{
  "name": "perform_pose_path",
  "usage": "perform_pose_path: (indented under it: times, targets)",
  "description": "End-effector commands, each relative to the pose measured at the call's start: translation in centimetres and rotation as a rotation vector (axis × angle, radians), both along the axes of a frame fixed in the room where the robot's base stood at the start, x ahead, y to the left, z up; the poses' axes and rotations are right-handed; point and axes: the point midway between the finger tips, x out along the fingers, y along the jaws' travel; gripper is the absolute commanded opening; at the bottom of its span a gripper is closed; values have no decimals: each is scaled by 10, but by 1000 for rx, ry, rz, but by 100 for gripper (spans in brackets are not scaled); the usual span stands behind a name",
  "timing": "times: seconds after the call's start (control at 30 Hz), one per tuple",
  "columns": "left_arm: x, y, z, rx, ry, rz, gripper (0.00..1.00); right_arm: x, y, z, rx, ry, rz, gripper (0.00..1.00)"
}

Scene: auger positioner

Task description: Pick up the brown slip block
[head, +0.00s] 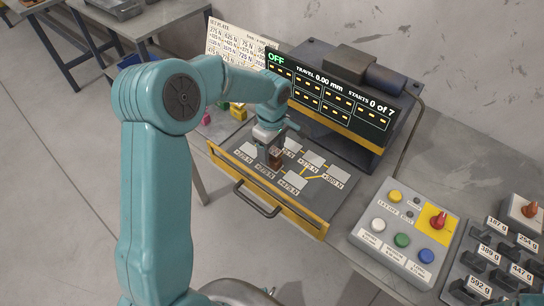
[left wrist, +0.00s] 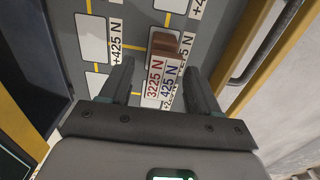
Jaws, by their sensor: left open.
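The brown slip block (left wrist: 165,42) shows its brown top and a white label face with "3225 N" and "425 N" in the left wrist view. It stands on the grey drawer plate (left wrist: 60,20), among white pads joined by yellow lines. In the head view the block (head: 277,155) is partly hidden by my left gripper (head: 269,147). My left gripper (left wrist: 158,76) is open above the plate, its fingers on either side of the block with gaps showing. My right gripper is not in view.
The open drawer has a yellow front (head: 240,177) and a dark handle (head: 257,200). Behind it stands a display (head: 322,97) reading OFF and 0.00 mm. At right are a button panel (head: 405,232) and a rack of labelled weights (head: 495,255).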

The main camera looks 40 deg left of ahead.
Motion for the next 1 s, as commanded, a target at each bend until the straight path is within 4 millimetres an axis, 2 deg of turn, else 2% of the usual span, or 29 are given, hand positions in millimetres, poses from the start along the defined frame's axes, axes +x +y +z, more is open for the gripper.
perform_pose_path:
  times: [0.2,0.47,0.5,0.67,0.7,1.0]
  targets:
    - [-1,-1,-33,-1,4,0,62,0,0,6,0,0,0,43]
    - [0,-2,-38,-1,0,0,62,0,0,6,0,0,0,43]
    - [0,-2,-38,-1,0,0,58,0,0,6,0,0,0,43]
    - [-1,-2,-38,-1,1,0,6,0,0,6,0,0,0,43]
    - [-1,-2,-38,-1,1,0,0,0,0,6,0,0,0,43]
    - [0,-2,-35,-1,-1,0,0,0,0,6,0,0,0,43]
